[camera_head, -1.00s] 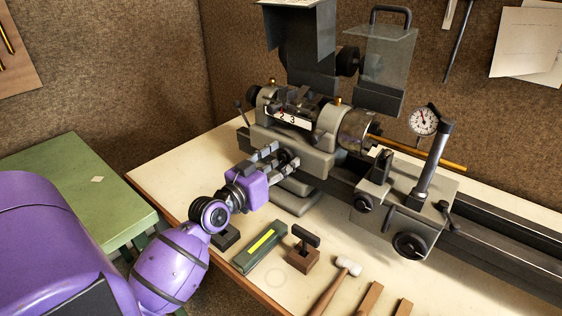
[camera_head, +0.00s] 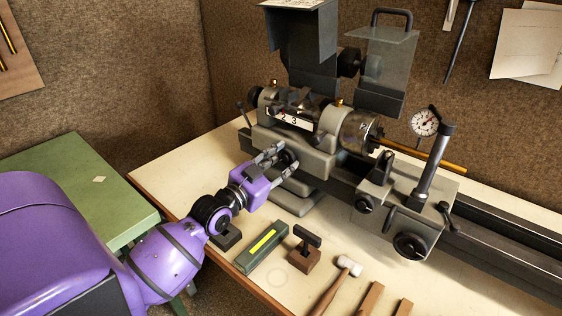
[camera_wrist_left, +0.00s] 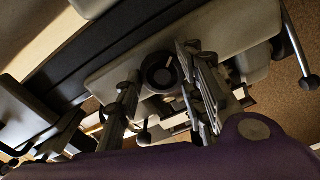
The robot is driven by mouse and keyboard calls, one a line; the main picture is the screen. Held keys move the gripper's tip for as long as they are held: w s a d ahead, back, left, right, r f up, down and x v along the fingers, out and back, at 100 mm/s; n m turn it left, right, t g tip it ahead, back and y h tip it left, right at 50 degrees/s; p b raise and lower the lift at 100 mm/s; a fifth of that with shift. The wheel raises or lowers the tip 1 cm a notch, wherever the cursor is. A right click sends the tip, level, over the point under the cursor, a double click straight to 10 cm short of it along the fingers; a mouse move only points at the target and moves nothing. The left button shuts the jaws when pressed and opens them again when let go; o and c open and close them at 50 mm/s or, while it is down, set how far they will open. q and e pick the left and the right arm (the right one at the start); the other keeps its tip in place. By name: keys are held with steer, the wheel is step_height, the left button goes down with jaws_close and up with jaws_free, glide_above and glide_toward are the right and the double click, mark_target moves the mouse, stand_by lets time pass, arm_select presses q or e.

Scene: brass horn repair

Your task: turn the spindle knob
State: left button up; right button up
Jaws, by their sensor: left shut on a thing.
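The spindle knob (camera_wrist_left: 160,72) is a round black knob with a pale line on its face, on the grey lathe headstock (camera_head: 296,146). In the left wrist view it sits between the two fingers of my left gripper (camera_wrist_left: 158,68). In the head view my left gripper (camera_head: 278,163) reaches the front of the headstock from the left, shut on the knob, which its fingers partly cover. The lathe chuck (camera_head: 356,130) is right of the headstock and holds a brass tube (camera_head: 446,163). My right gripper is not in view.
A dial gauge (camera_head: 424,122) stands on a post over the carriage (camera_head: 400,203). A green box with a yellow stripe (camera_head: 262,246), a brown block with a black handle (camera_head: 304,250) and a mallet (camera_head: 335,283) lie on the bench in front. A clear guard (camera_head: 388,60) stands behind.

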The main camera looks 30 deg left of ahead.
arm_select(q)
steer(key=m+p, duration=0.1)
steer(key=m, duration=0.4)
steer(key=shift+d+f, duration=0.1)
steer(key=shift+f, duration=0.05)
steer(key=shift+f+m+p, duration=0.1)
steer(key=shift+m+p, duration=0.2)
steer(key=shift+m, duration=0.4)
steer(key=shift+f+m, duration=0.1)
steer(key=shift+m, duration=0.4)
steer(key=shift+s, duration=0.1)
steer(key=shift+f, duration=0.1)
steer(key=o, duration=1.1)
